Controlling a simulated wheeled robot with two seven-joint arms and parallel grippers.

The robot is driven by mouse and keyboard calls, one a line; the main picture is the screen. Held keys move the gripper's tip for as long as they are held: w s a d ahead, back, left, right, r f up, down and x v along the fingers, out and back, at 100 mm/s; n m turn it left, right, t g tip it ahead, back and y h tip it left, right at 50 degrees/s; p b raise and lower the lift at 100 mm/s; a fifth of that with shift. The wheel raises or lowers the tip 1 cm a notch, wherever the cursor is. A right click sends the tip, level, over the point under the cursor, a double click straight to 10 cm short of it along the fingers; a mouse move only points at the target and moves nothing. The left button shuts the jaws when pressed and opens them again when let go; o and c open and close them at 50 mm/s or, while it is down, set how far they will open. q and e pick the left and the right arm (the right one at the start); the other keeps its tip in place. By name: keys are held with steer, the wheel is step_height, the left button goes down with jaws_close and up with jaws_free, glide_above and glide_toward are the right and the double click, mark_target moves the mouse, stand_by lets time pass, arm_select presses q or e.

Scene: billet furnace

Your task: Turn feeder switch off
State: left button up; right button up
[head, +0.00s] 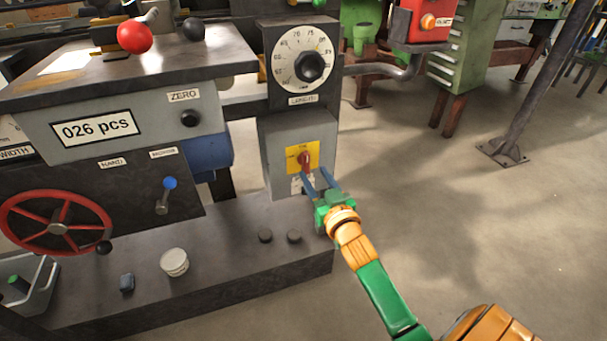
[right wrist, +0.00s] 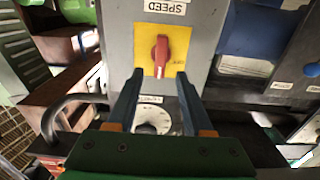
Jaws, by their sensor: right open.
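The feeder switch (head: 304,160) is a red rotary handle on a yellow plate (head: 291,151), mounted on a grey box (head: 281,133). Its handle stands about upright in the head view. My right gripper (head: 316,178) is open just in front of the switch, slightly below and right of it. In the right wrist view the switch (right wrist: 160,56) appears ahead of the gap between the blue fingers (right wrist: 159,75), which hold nothing. I cannot tell if a fingertip touches the handle. A finger partly covers the label below the plate. My left gripper is out of view.
A round length dial (head: 309,66) with a black knob sits above the box, and also shows in the right wrist view (right wrist: 152,116). A machine ledge (head: 222,235) with a white cup (head: 174,262) lies below. A red handwheel (head: 56,224) is left. Open floor lies right.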

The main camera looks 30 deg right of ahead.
mark_target(305, 166)
steer(key=x, duration=0.4)
steer(key=shift+f+b, duration=0.1)
steer(key=shift+b, duration=0.2)
steer(key=shift+w, duration=0.2)
jaws_close()
steer(key=shift+n, duration=0.6)
steer(key=n+p, duration=0.1)
steer(key=n, duration=0.2)
steer(key=shift+a+p, duration=0.1)
steer(key=shift+p, duration=0.25)
steer(key=n, duration=0.3)
steer(key=shift+a+n+p, duration=0.1)
steer(key=shift+n+p, duration=0.2)
steer(key=shift+n, duration=0.1)
steer(key=n, duration=0.4)
steer(key=shift+a+f+n, duration=0.1)
steer(key=shift+f+n, duration=0.05)
steer(key=shift+n, duration=0.15)
steer(key=n, duration=0.3)
steer(key=shift+f+n, duration=0.15)
steer(key=shift+n, duration=0.25)
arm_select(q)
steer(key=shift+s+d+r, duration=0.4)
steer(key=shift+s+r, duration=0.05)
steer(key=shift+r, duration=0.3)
arm_select(e)
steer(key=shift+n, duration=0.7)
